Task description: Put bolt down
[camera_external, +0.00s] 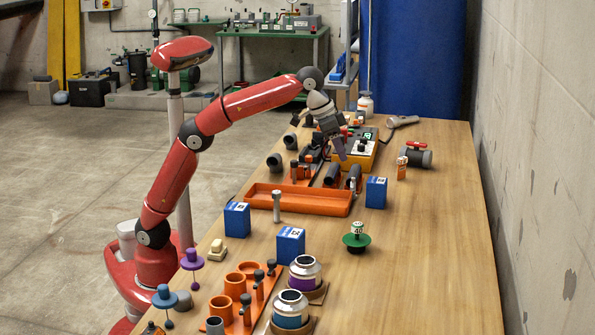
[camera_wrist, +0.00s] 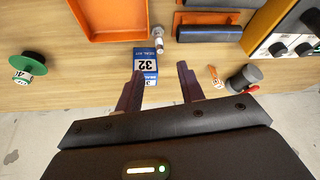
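A grey bolt (camera_external: 352,187) stands between the right end of the orange tray and a blue box in the external view. It also shows in the wrist view (camera_wrist: 157,40), beyond my fingertips. A second grey bolt (camera_external: 277,206) stands upright in front of the orange tray (camera_external: 297,207). My gripper (camera_external: 340,153) hangs above the far part of the table. In the wrist view its two fingers (camera_wrist: 160,82) are spread apart with nothing held between them. The blue box marked 32 (camera_wrist: 146,62) shows in the gap, below and apart from the fingers.
A green-flanged part (camera_external: 356,240) is right of the trays. A red-handled valve (camera_external: 416,155) and a small orange part (camera_external: 402,168) are on the right. A yellow control box (camera_external: 360,160) is near my gripper. Blue boxes (camera_external: 291,244) and jars stand nearer. The right table side is clear.

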